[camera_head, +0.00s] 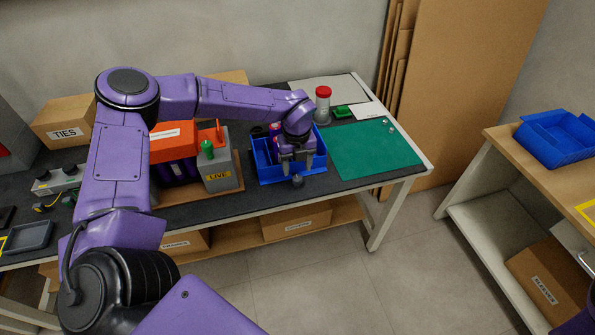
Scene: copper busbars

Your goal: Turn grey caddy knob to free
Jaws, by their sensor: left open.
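The blue caddy (264,169) stands on the dark bench top, with dark and reddish items in its left part. A small dark grey knob (297,181) shows at its front side. My left gripper (298,168) reaches in from the left over the caddy and points down, open, with its fingertips just above or beside the knob. At this size I cannot tell whether the fingers touch the knob, nor which way it is turned. My right gripper is not in view.
Left of the caddy is an orange-topped unit with a grey box marked LIVE (219,176) and a green knob (207,149). A green mat (374,150) lies clear to the right. A red-capped bottle (322,104) stands behind. A blue bin (555,138) sits on the right-hand table.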

